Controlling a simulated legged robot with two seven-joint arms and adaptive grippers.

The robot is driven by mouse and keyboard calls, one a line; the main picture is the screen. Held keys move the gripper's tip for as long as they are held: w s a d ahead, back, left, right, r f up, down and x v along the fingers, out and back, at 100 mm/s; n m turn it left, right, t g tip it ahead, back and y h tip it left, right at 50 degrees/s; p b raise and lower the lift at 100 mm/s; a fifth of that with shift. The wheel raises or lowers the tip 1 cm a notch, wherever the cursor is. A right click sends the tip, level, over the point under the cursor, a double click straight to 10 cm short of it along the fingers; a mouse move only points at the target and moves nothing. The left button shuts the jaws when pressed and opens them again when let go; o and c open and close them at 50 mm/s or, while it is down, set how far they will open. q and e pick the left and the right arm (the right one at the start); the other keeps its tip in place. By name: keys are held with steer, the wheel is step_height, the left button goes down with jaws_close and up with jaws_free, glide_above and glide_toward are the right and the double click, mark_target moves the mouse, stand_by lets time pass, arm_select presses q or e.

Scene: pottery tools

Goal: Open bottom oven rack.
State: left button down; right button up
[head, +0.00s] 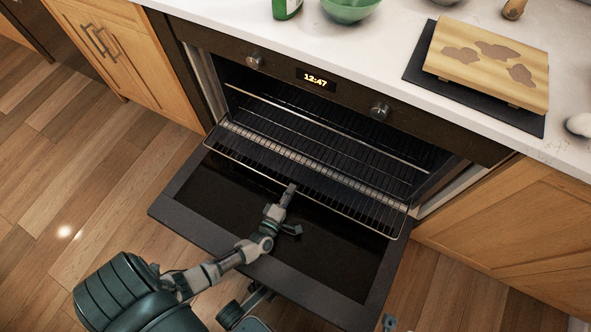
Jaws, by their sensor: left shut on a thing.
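The oven (330,105) has its dark door (215,190) folded down open. The bottom oven rack (345,200), a wire grid, sticks out of the oven cavity over the inner part of the door. An upper rack (330,127) sits further in, behind it. My left gripper (290,192) reaches up over the open door to the middle of the bottom rack's front edge and is shut on it. The exact contact is small and partly hidden by the fingers.
Wooden cabinets (520,225) flank the oven on both sides. On the white counter (400,30) above are a green bowl (350,8), a green bottle (286,8) and a wooden board (488,62) on a dark slab (420,72). Wood floor (85,190) lies clear at the left.

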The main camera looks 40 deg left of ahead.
arm_select(q)
steer(key=v, duration=0.3)
steer(key=shift+f, duration=0.15)
steer(key=shift+s+d+f, duration=0.1)
steer(key=shift+s+d, duration=0.05)
steer(key=shift+s, duration=0.35)
steer(key=c, duration=1.2)
jaws_free()
steer(key=shift+s, duration=0.1)
steer(key=v, duration=1.1)
steer(key=shift+s, duration=0.35)
